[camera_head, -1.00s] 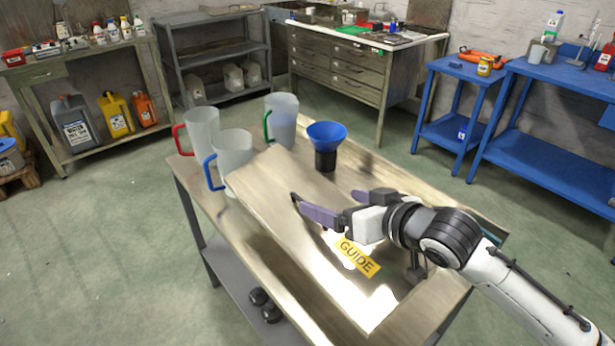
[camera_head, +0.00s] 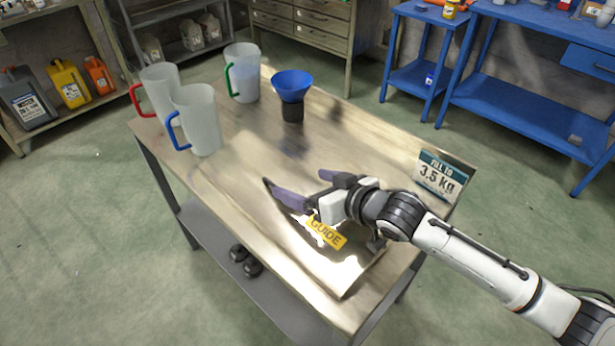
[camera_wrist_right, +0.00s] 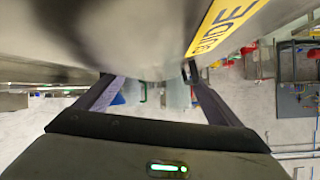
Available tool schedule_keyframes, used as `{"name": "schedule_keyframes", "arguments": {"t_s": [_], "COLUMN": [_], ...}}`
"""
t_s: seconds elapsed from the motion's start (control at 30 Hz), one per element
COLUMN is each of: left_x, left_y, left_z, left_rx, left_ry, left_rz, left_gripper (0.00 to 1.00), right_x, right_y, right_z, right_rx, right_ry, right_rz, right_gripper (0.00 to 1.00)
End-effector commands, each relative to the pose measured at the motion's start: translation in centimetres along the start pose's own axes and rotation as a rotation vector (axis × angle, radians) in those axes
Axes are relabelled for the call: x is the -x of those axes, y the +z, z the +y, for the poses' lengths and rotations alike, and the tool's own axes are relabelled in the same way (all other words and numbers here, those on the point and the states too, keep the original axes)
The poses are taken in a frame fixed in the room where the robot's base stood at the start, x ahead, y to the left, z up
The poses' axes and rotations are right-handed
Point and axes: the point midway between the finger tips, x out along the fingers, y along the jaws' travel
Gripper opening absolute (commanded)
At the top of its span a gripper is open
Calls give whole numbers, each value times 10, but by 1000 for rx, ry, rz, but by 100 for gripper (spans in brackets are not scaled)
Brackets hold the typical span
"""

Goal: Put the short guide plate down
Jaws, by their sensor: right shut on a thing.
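The short guide plate (camera_head: 243,168) is a shiny metal sheet with a yellow GUIDE label (camera_head: 326,232). It lies nearly flat over the near half of the workbench top. I cannot tell whether it touches the bench. My right gripper (camera_head: 303,190) is at the plate's middle and shut on it. In the right wrist view the plate (camera_wrist_right: 100,35) fills the top, with the gripper's two fingers (camera_wrist_right: 148,82) below it. My left gripper is not in view.
Jugs with red (camera_head: 162,92), blue (camera_head: 198,122) and green (camera_head: 243,75) handles stand at the bench's far left. A blue funnel on a dark base (camera_head: 292,92) stands behind the plate. A sign reading 3.5 kg (camera_head: 440,178) stands at the right edge.

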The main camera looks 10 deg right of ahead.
Motion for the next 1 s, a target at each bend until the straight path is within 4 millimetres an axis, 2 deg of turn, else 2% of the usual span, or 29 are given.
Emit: {"name": "schedule_keyframes", "arguments": {"t_s": [0.03,0.27,0.3,0.37,0.67,0.77,1.0], "left_x": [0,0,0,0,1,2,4], "left_y": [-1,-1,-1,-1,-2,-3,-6], "left_z": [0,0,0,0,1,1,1], "left_rx": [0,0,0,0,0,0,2], "left_ry": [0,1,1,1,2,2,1], "left_rz": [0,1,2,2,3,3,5], "left_gripper": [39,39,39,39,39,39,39], "right_x": [1,0,-1,-1,1,13,63], "right_y": [-9,-6,2,1,-3,-1,0], "right_z": [-2,-1,0,0,0,0,0], "right_rx": [1,0,0,0,1,-1,1], "right_ry": [-5,-5,0,0,0,0,0], "right_rz": [18,17,1,1,2,0,-3], "right_gripper": [26,26,90,100,100,100,100]}}
